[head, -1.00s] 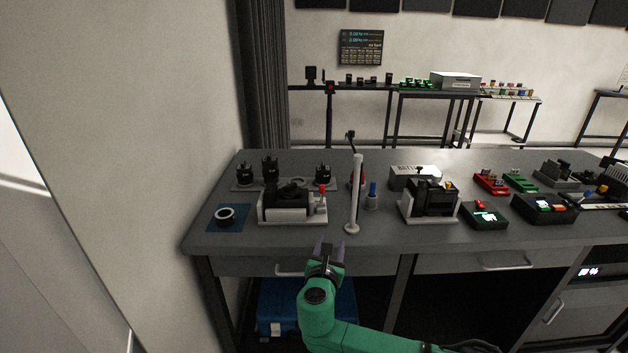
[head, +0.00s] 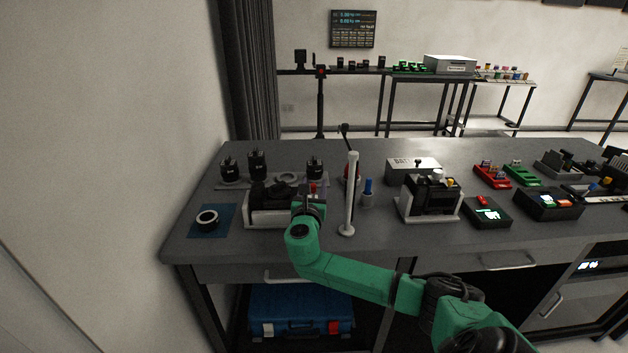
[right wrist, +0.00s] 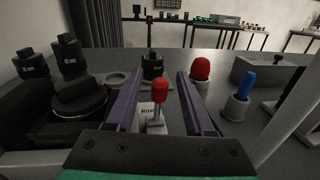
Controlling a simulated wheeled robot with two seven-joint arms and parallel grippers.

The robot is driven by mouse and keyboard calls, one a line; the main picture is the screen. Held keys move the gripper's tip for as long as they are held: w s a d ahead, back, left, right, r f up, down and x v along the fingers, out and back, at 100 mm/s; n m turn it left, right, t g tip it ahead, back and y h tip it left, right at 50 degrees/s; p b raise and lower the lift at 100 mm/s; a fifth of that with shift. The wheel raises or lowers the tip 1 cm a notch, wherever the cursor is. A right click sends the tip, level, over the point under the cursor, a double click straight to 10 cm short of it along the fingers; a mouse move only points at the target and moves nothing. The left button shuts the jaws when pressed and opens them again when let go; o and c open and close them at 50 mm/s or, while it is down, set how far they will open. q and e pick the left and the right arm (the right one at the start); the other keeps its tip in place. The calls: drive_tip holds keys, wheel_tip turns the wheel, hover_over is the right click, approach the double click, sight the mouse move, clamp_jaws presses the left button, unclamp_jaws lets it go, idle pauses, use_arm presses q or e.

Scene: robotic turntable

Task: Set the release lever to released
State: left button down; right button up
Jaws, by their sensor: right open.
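The release lever (right wrist: 158,104) is a grey stem with a red knob, beside a label that is partly hidden. It stands on the right side of the turntable device (head: 262,222), a light base with a black round top. In the head view the knob (head: 313,188) shows just beyond my right gripper (head: 315,195). In the right wrist view the lever stands upright between the two purple fingers of my open right gripper (right wrist: 158,100), with space on both sides. Whether a finger touches it I cannot tell. My left gripper is out of view.
A white post (head: 351,195) stands close to the right of my gripper. A blue-topped holder (head: 367,193) and a red-topped piece (right wrist: 201,70) are near it. Black cylinders (head: 257,165) stand behind the device. A black ring (head: 207,218) lies on a blue mat at the left.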

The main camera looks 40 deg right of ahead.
drive_tip(key=shift+x, duration=1.25)
drive_tip(key=shift+w, duration=0.1)
clamp_jaws()
idle(0.3)
